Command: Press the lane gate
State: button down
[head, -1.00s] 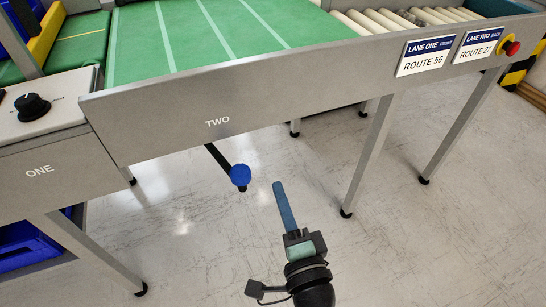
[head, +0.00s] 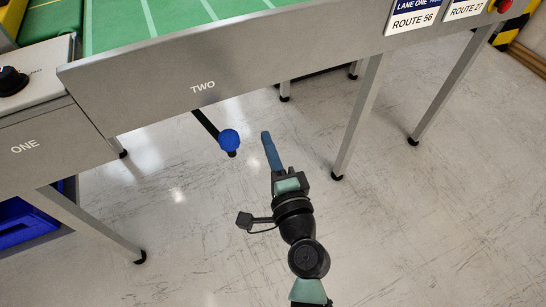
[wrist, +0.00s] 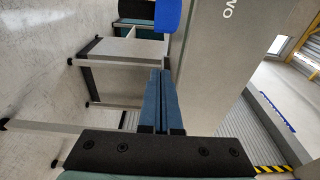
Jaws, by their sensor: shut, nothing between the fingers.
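The blue round knob (head: 229,140) sits at the end of a dark lever (head: 206,125) that slants out from under the conveyor panel marked TWO (head: 205,93). Which part is the lane gate is not labelled. My gripper (head: 266,135) is shut and empty, its long blue fingers pointing toward the conveyor. Its tips are to the right of the knob in the head view, with a visible gap between. In the wrist view the shut fingers (wrist: 161,80) are side by side. A cut-off blue shape (wrist: 169,15) lies beyond their tips; I cannot be sure it is the knob.
The green belt (head: 120,22) lies above the side panel. A black dial (head: 12,80) is at the left, and a red button (head: 503,5) at the top right. Conveyor legs (head: 358,115) stand right of my gripper. A blue bin (head: 28,225) is at lower left. Open floor surrounds my arm.

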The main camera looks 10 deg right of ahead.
jog(key=a, duration=0.1)
jog(key=w+a, duration=0.1)
jog(key=a, duration=0.2)
jog(key=shift+w+a+p, duration=0.1)
jog(key=shift+w+p, duration=0.2)
jog(key=shift+w, duration=0.1)
jog(key=shift+s+a, duration=0.1)
